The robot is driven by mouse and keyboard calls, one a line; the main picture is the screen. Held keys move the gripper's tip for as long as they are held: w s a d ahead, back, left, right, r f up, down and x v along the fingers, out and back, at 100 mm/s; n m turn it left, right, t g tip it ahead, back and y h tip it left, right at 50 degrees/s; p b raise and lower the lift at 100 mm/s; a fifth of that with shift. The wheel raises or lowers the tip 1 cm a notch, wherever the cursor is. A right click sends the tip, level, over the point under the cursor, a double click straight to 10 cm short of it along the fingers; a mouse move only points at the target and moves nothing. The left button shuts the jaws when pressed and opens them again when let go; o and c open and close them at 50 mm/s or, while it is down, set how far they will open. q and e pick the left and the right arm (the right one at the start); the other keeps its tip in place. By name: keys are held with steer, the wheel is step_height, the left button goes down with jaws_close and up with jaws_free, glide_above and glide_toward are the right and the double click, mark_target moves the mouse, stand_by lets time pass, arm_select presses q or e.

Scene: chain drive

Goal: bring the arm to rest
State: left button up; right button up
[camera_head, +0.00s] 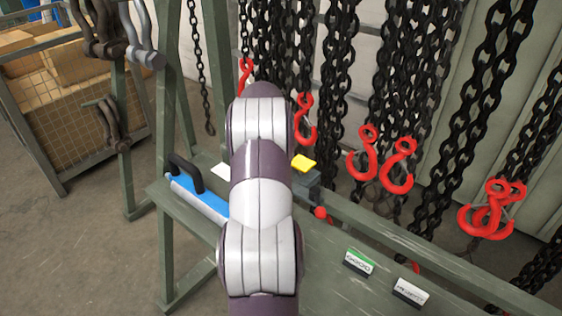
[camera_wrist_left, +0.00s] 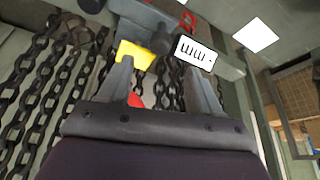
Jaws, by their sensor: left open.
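My arm (camera_head: 260,200) rises through the middle of the head view and hides part of the bench behind it. Its gripper does not show there. In the left wrist view my left gripper (camera_wrist_left: 158,66) is open, with its two grey fingers apart. A yellow piece (camera_wrist_left: 134,54) shows by the finger on the left, and a white marked plate (camera_wrist_left: 194,53) by the finger on the right. I cannot tell whether either finger touches anything. I see nothing held between them. My right gripper is in neither view.
The green bench (camera_head: 330,245) carries a blue tool with a black handle (camera_head: 200,198), a yellow piece (camera_head: 304,163) on a grey block, and two small labelled blocks (camera_head: 359,262). Black chains (camera_head: 340,60) with red hooks (camera_head: 397,165) hang behind. A mesh crate (camera_head: 75,105) stands left.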

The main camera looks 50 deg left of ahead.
arm_select(q)
steer(key=shift+v, duration=1.75)
